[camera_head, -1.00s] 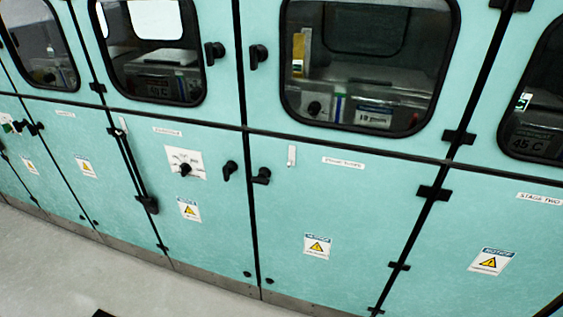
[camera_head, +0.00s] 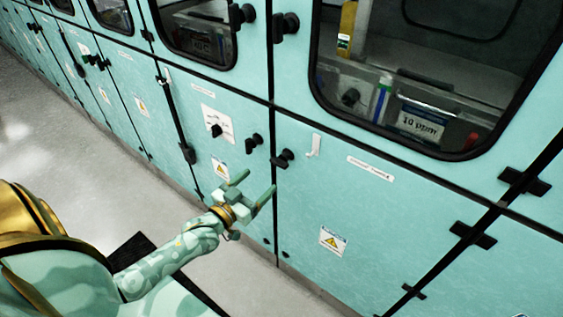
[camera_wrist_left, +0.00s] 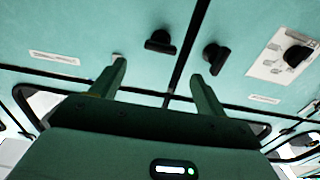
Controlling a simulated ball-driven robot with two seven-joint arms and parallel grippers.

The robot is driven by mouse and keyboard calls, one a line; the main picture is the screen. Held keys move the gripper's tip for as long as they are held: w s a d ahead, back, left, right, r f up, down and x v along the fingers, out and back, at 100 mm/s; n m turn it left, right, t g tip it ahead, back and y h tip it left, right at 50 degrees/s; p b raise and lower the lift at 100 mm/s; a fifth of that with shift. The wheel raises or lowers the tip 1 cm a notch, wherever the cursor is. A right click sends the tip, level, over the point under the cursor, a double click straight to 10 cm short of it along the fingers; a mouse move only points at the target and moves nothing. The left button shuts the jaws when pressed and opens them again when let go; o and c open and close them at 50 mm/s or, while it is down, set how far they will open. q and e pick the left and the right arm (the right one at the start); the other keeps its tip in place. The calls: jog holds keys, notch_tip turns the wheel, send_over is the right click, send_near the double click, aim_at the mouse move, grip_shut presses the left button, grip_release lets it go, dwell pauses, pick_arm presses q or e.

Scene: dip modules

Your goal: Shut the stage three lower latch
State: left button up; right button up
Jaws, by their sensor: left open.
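The lower latch of the middle cabinet panel is a small black handle (camera_head: 284,159) beside the vertical seam, left of a white hook and a label strip too blurred to read. In the left wrist view this latch (camera_wrist_left: 160,42) shows ahead, between the fingertips' directions. A neighbouring black latch (camera_head: 255,141) sits across the seam; it also shows in the wrist view (camera_wrist_left: 215,58). My left gripper (camera_head: 254,188) is open and empty, its green fingers pointing at the panels just below the latches in the head view. Neither finger clearly touches a latch. My right gripper is out of view.
The label strip (camera_head: 370,168) and white hook (camera_head: 314,145) are on the middle panel. A dial plate (camera_head: 218,124) is on the panel to the left. Upper windowed doors have latches (camera_head: 285,25). Black hinges (camera_head: 473,235) stick out at right. The grey floor (camera_head: 70,160) is open at left.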

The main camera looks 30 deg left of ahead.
aim_at(277, 164)
pick_arm(q)
jog(key=w, duration=0.3)
jog(key=w+b, duration=0.1)
jog(key=w, duration=0.3)
jog(key=w+b, duration=0.1)
jog(key=w, duration=0.2)
jog(key=shift+w+d, duration=0.25)
jog(key=shift+d, duration=0.15)
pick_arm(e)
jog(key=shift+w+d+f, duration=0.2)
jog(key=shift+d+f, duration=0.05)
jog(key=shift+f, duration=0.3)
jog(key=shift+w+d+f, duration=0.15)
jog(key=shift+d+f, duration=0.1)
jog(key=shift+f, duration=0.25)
pick_arm(q)
jog(key=c, duration=1)
